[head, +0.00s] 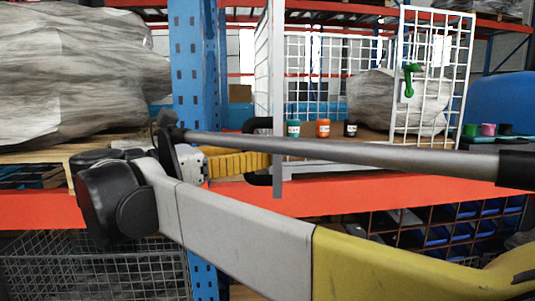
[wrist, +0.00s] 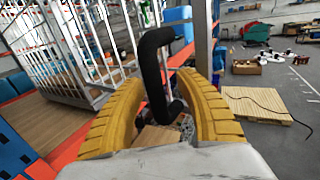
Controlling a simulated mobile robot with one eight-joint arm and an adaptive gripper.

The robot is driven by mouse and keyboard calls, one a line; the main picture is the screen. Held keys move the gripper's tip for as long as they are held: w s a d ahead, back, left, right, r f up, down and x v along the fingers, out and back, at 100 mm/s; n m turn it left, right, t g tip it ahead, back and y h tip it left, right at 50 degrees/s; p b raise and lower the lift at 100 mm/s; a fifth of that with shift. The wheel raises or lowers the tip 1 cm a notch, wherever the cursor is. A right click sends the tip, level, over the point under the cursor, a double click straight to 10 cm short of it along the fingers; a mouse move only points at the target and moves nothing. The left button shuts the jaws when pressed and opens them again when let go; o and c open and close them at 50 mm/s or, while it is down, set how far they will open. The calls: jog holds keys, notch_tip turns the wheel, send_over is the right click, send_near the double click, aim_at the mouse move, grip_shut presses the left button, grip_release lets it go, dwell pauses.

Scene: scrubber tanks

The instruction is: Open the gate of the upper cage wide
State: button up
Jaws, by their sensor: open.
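The upper cage (head: 335,38) is white wire mesh on the shelf, with a green latch handle (head: 409,80) on its right front panel (head: 432,75). A grey upright post (head: 277,95) stands at its left and carries a black C-shaped handle (wrist: 152,65). The post also shows in the wrist view (wrist: 203,35). I take the post for the gate's edge, but cannot tell how far the gate stands open. My gripper (head: 240,162) is open, its yellow fingers (wrist: 160,90) on either side of the black handle. Contact with the handle is unclear.
A teal jar (head: 293,128), an orange jar (head: 323,128) and a black jar (head: 350,129) stand by a wrapped bundle (head: 375,100). A blue rack upright (head: 195,60) and orange beam (head: 350,195) are close to my arm. A pallet (wrist: 257,105) lies on the floor.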

jog(key=v, duration=0.7)
jog(key=shift+s+a, duration=0.2)
jog(key=shift+s, duration=0.05)
